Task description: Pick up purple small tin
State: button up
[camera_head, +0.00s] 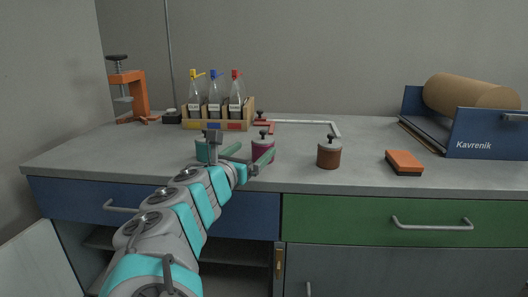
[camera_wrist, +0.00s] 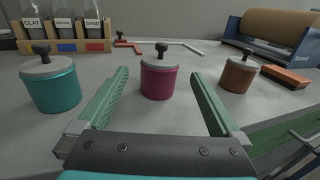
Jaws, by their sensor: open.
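The purple small tin (camera_wrist: 158,80) has a grey lid with a dark knob. In the wrist view it stands upright ahead, centred between the fingers of my gripper (camera_wrist: 160,95). In the head view the purple tin (camera_head: 263,151) stands near the bench's front edge, just beyond my gripper (camera_head: 242,160). My gripper is open and empty, with green fingers spread wide. A teal tin (camera_wrist: 53,86) stands to the left of the purple one, and a brown tin (camera_wrist: 238,76) stands to the right.
A wooden crate (camera_head: 218,126) with three bottles stands behind. An orange sponge-like block (camera_head: 404,162) lies to the right, before a blue paper-roll holder (camera_head: 485,133). An orange clamp (camera_head: 133,97) stands at back left.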

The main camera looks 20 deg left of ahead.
aim_at(259, 145)
jog(key=w, duration=0.7)
jog(key=shift+w+d+f, duration=0.1)
jog(key=shift+w+d, duration=0.15)
jog(key=shift+d, duration=0.05)
jog(key=c, duration=1.5)
